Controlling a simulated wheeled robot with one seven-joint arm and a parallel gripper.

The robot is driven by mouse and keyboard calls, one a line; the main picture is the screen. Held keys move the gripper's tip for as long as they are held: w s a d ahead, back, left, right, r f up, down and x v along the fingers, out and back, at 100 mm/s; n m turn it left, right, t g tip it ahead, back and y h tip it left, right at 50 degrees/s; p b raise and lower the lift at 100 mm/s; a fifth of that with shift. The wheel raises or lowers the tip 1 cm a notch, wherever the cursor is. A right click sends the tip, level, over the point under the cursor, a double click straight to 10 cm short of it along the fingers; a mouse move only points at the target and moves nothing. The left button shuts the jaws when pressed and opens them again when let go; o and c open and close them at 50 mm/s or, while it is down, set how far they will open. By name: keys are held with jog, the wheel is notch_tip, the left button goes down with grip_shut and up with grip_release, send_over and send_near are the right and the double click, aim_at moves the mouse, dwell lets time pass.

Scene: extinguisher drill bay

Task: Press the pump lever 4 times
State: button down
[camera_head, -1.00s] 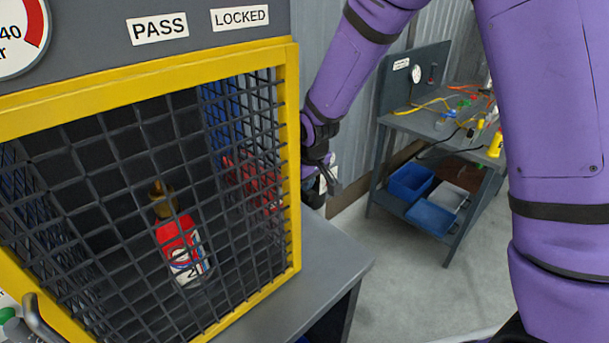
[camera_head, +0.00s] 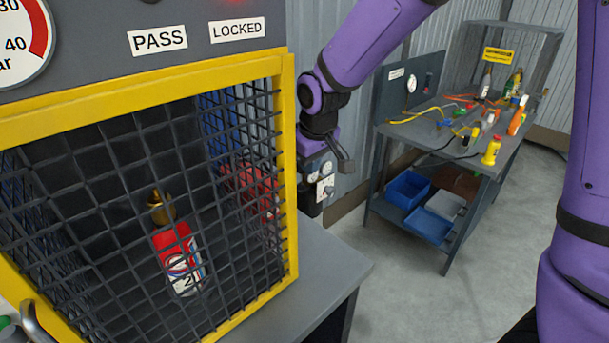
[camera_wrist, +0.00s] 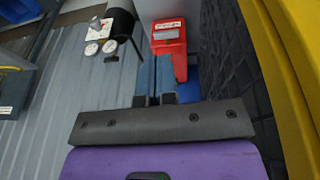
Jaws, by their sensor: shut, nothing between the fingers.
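A red pump-like box with a pale label (camera_wrist: 168,40) stands ahead of my fingers in the wrist view. Red parts (camera_head: 255,190) also show through the cage mesh in the head view. I cannot make out a separate pump lever in either view. My gripper (camera_wrist: 155,75) is shut and empty, its blue fingertips together just short of the red box; I cannot tell if they touch it.
The yellow mesh cage (camera_head: 290,170) holds a red and white extinguisher (camera_head: 180,262) and stands close left of my gripper. Signs above read PASS and LOCKED. A grey workbench (camera_head: 450,150) with tools and blue bins is at the right. Floor between is clear.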

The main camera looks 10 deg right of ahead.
jog(key=shift+s+d+r, duration=0.2)
jog(key=shift+s+r, duration=0.15)
jog(key=shift+r, duration=0.35)
jog(key=shift+s+d+r, duration=0.15)
jog(key=shift+s+r, duration=0.15)
jog(key=shift+r, duration=0.35)
